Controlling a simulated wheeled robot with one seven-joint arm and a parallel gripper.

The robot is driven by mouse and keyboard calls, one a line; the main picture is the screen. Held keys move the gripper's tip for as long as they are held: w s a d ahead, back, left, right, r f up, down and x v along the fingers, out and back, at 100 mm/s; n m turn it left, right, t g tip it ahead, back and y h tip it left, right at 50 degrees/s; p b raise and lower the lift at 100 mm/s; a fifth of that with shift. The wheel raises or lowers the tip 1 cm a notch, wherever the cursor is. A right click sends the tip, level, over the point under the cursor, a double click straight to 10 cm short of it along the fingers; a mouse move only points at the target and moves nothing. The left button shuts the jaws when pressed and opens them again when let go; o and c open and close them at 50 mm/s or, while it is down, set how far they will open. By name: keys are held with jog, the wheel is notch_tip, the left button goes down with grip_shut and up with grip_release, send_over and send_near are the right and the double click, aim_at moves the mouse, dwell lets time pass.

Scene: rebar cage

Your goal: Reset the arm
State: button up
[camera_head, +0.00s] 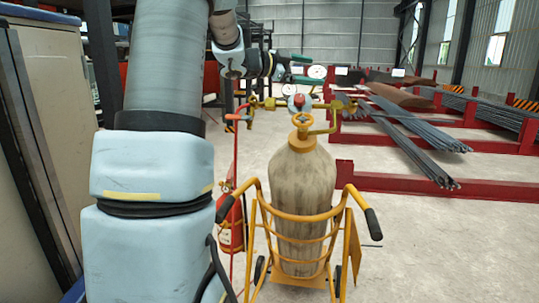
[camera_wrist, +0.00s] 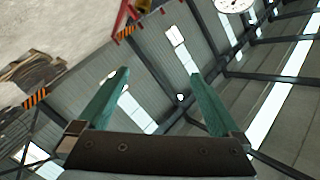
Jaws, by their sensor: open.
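My gripper (camera_head: 302,69) is above and just behind the gas cylinder's valve in the head view, near a round white gauge. In the wrist view my gripper (camera_wrist: 160,95) shows two green fingers spread wide apart, with nothing between them. My arm rises on the left of the head view and bends over at the top. The wrist camera is tilted and looks past the fingers to the hall's wall and roof.
A worn gas cylinder (camera_head: 300,180) with a brass valve stands in a yellow trolley (camera_head: 347,215). A red fire extinguisher (camera_head: 230,230) is beside it. Red racks with steel bars (camera_head: 415,137) stand at the right. A tall cabinet (camera_head: 60,110) is at the left. Floor at lower right is clear.

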jog(key=s+a+f+n+t+y, duration=0.1)
jog(key=a+f+n+t+y, duration=0.3)
jog(key=a+f+n+y, duration=0.85)
jog(key=s+a+f+n+g+y, duration=0.1)
jog(key=s+a+f+n+g, duration=0.25)
jog(key=s+f, duration=0.75)
jog(key=s+a+f+n+g+y, duration=0.15)
jog(key=s+f+n+g, duration=0.35)
jog(key=s, duration=0.9)
notch_tip(320, 180, down, 12)
jog(key=s+m+g+b, duration=0.1)
jog(key=b, duration=0.9)
jog(key=shift+s+a, duration=0.15)
jog(key=shift+s, duration=0.15)
